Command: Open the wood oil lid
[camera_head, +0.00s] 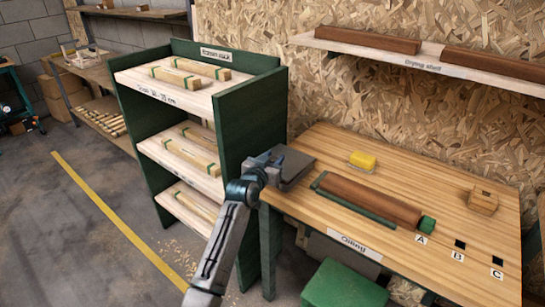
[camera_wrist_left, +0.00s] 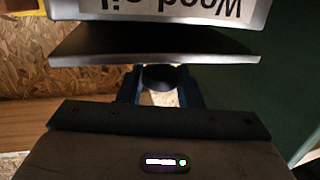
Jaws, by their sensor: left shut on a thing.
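The wood oil tin (camera_wrist_left: 165,12) is at the top of the left wrist view, its "Wood Oil" label upside down there. Its dark grey lid (camera_wrist_left: 155,43) lies across the near side of the tin, with a round black knob (camera_wrist_left: 160,76). My left gripper (camera_head: 270,162) is shut on the knob, one finger on each side of it. In the head view the grey top of the tin (camera_head: 296,164) shows at the table's left corner, partly behind the gripper. I cannot tell whether the lid has lifted from the tin. My right gripper is out of view.
The oiling table (camera_head: 340,222) holds a brown beam (camera_head: 370,200) on a green rest, a yellow sponge (camera_head: 362,161) and a small wooden block (camera_head: 483,201). A green shelf rack (camera_head: 252,125) stands close on the left. A green bin (camera_head: 343,285) is below the table's front.

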